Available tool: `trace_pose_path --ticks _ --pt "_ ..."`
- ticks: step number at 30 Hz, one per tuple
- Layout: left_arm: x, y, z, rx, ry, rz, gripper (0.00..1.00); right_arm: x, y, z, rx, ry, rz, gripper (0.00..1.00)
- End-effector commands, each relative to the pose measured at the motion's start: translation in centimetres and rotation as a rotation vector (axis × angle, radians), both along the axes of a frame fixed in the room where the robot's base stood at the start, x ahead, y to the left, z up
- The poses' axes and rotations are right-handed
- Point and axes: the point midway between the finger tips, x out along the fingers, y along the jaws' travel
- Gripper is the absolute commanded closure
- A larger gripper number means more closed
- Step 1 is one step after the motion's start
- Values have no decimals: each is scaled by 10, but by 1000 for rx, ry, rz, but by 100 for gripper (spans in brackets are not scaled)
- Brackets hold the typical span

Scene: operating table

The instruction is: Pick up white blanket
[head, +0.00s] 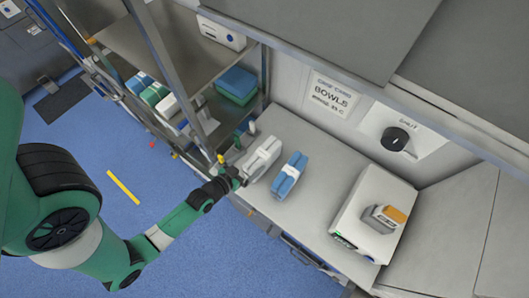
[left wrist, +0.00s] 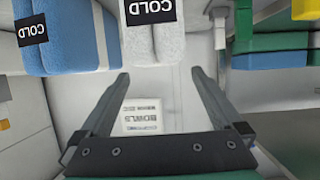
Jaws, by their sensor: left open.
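The white blanket (head: 263,157) is a folded bundle on the grey counter, at its left part in the head view. In the left wrist view the white blanket (left wrist: 168,42) carries a black COLD label and lies straight ahead of the fingers. My left gripper (head: 235,175) is at the blanket's near left side. In the wrist view the left gripper (left wrist: 160,71) is open, its two fingertips just short of the blanket and spread wider than it. Nothing is between the fingers. My right gripper is not in view.
A blue blanket (head: 289,175) lies close to the right of the white one; it also shows in the wrist view (left wrist: 72,40). A white box-like device (head: 371,210) stands further right. A shelf rack with more folded bundles (head: 236,85) stands at left. Counter between is clear.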

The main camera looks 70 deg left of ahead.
Motion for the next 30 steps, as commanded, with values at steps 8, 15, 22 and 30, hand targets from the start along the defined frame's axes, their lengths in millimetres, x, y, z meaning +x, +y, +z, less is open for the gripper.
trace_pose_path --ticks 8,15,22,30 --pt "18 9 -8 -1 -1 -1 0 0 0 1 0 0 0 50" --pt "47 23 -16 1 -2 -2 0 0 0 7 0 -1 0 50" --pt "61 31 -26 -1 1 -1 0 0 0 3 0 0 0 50" --pt "60 31 -25 0 0 -1 23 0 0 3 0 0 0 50"
